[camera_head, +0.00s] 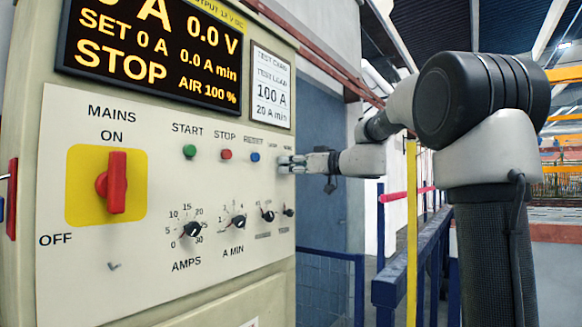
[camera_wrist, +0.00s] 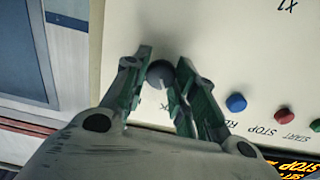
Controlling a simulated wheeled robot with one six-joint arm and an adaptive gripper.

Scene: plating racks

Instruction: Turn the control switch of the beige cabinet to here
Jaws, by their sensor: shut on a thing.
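The beige cabinet (camera_head: 60,270) fills the left of the head view, its front panel facing right. My gripper (camera_head: 284,163) is at the panel's right part, right of the blue button. In the wrist view my gripper (camera_wrist: 164,62) is shut on a small dark round knob, the control switch (camera_wrist: 158,74), one finger on each side. The knob's pointer direction cannot be made out, and its label is mostly covered by the fingers. In the head view the fingers hide the switch.
Green start (camera_head: 189,151), red stop (camera_head: 226,154) and blue reset (camera_head: 255,157) buttons sit left of my gripper. Below are several black dials (camera_head: 192,229). A red mains switch (camera_head: 114,183) stands upright at ON. The display (camera_head: 150,50) reads STOP. Blue railings (camera_head: 400,275) stand at right.

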